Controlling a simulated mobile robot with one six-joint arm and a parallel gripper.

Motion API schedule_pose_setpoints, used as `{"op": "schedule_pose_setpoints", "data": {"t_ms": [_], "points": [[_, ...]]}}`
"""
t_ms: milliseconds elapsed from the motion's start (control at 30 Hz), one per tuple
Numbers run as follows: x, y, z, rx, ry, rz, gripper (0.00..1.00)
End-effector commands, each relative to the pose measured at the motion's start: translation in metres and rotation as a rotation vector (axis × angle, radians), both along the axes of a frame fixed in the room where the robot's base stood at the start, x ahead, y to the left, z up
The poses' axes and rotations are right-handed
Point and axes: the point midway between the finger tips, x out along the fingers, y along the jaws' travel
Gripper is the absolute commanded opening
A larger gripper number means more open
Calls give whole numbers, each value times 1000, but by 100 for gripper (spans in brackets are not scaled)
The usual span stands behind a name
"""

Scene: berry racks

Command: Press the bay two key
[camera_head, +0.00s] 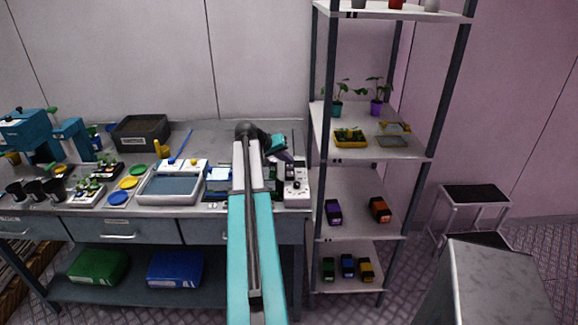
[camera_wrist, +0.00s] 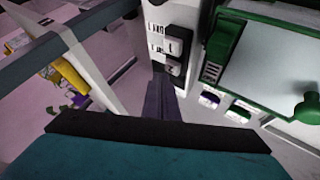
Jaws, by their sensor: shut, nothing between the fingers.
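A white control box (camera_head: 296,190) stands at the right end of the bench in the head view. In the wrist view its pale panel (camera_wrist: 156,18) carries dark keys, one upper (camera_wrist: 175,47) and one lower (camera_wrist: 173,68). Their marks are too small to read surely. My gripper (camera_wrist: 160,84) is shut and empty, its narrow dark fingers pointing at the panel just below and left of the lower key. I cannot tell whether the tips touch it. In the head view my gripper (camera_head: 279,150) is partly hidden behind my arm, near the box.
A green-framed device (camera_wrist: 285,50) stands right of the panel in the wrist view. A shelf rack (camera_head: 329,60) with plants and small boxes stands close right of the bench. A grey tray (camera_head: 170,199) and several small items crowd the bench to the left.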

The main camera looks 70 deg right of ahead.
Motion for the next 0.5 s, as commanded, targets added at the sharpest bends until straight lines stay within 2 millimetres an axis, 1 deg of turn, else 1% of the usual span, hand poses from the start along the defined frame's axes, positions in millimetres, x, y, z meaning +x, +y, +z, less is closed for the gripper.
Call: {"op": "schedule_pose_setpoints", "data": {"t_ms": [267, 500], "points": [[0, 0, 3, -1, 0, 1, 0], [0, 0, 17, -1, -1, 0, 0]]}}
